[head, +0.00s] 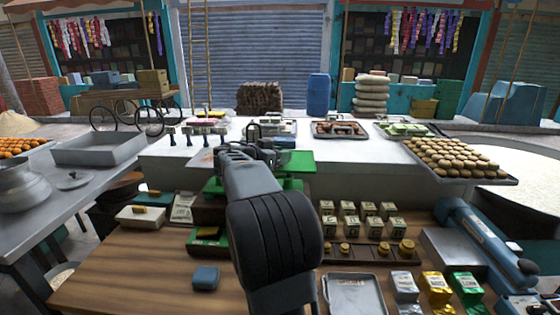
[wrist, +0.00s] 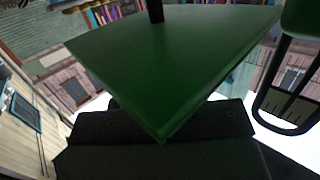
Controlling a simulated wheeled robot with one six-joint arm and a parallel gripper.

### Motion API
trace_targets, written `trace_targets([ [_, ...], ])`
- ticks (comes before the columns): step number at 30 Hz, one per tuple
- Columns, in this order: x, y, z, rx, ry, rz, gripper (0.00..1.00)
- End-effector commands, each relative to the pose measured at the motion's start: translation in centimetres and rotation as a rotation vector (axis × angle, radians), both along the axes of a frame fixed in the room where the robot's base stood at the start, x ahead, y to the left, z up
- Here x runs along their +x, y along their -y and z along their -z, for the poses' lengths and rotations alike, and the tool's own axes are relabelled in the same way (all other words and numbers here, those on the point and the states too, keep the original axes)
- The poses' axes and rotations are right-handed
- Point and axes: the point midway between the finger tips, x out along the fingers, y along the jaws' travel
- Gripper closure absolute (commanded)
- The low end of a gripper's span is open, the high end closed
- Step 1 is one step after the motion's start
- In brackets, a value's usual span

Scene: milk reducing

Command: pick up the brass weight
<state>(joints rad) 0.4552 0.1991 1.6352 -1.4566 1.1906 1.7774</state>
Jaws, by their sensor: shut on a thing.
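Several small brass weights (head: 407,247) stand in a dark wooden rack (head: 365,255) on the lower wooden table, right of my arm in the head view. My gripper (head: 262,140) is well beyond and above that rack, near the white counter. A flat green plate (head: 301,160) shows beside it, and fills much of the wrist view (wrist: 165,70). One corner of the plate reaches down to my dark gripper (wrist: 160,138), which looks shut on it. A black post rises from the plate. My arm hides part of the table, and no brass weight shows in the wrist view.
Small labelled boxes (head: 375,227) stand behind the rack. A metal tray (head: 352,294) lies in front of it. A blue cylinder (head: 485,240) lies at the right. Trays of food (head: 458,172) fill the counter's right side. Bare wood (head: 130,275) is free at the front left.

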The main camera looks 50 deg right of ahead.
Motion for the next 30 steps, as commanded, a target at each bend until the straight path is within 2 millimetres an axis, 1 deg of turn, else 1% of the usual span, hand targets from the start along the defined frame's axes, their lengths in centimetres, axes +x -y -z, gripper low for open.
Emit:
trace_targets([
  [9,0.0,0.0,-0.2,-0.001,0.002,0.000,0.94],
  [14,0.0,0.0,-1.3,-0.003,0.003,0.001,0.94],
  [17,0.0,0.0,-2.6,-0.003,0.005,0.001,0.94],
  [20,0.0,0.0,-4.3,-0.004,0.005,0.001,0.94],
  [23,0.0,0.0,-6.5,-0.004,0.006,0.000,0.94],
  [30,0.0,0.0,-12.3,-0.003,0.007,-0.001,0.94],
])
